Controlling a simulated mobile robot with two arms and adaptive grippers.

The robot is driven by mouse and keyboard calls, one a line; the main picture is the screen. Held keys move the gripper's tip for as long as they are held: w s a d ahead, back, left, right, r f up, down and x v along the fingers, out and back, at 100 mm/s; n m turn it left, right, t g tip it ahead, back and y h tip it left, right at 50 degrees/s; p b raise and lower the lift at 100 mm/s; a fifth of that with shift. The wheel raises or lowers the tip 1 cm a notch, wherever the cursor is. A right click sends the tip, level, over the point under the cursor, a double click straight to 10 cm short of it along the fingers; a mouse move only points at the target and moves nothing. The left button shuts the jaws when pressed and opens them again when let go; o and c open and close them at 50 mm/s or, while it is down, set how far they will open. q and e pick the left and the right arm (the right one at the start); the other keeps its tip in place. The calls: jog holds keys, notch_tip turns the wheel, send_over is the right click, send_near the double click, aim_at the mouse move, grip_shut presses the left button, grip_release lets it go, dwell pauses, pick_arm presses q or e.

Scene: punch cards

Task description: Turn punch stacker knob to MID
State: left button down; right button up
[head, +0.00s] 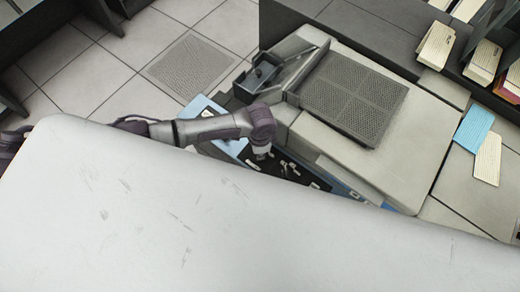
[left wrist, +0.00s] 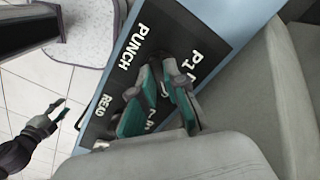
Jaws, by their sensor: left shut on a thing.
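The stacker's black control panel (head: 290,168) has a blue surround and sits at the near side of a grey machine. In the left wrist view the black panel (left wrist: 113,78) shows white words including PUNCH and READ; other words are partly covered by my fingers. My left gripper (head: 262,156) is down at the panel. In the left wrist view my left gripper (left wrist: 160,82) has its teal fingers closed in on a small part at the panel, which appears to be the knob. The knob's pointer and the MID mark cannot be made out. My right gripper (left wrist: 58,108) is open and empty, off to the left over the floor.
The grey machine (head: 420,130) has a dark grille (head: 355,98) on top. Blue cards (head: 474,127) and cream cards (head: 487,158) lie at the right. A dark rack with card stacks (head: 483,62) stands behind. Tiled floor (head: 105,88) is open at the upper left.

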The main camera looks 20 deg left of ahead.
pick_arm(q)
jog(key=shift+m, duration=0.5)
jog(key=c, duration=1.2)
grip_release()
notch_tip(320, 180, up, 12)
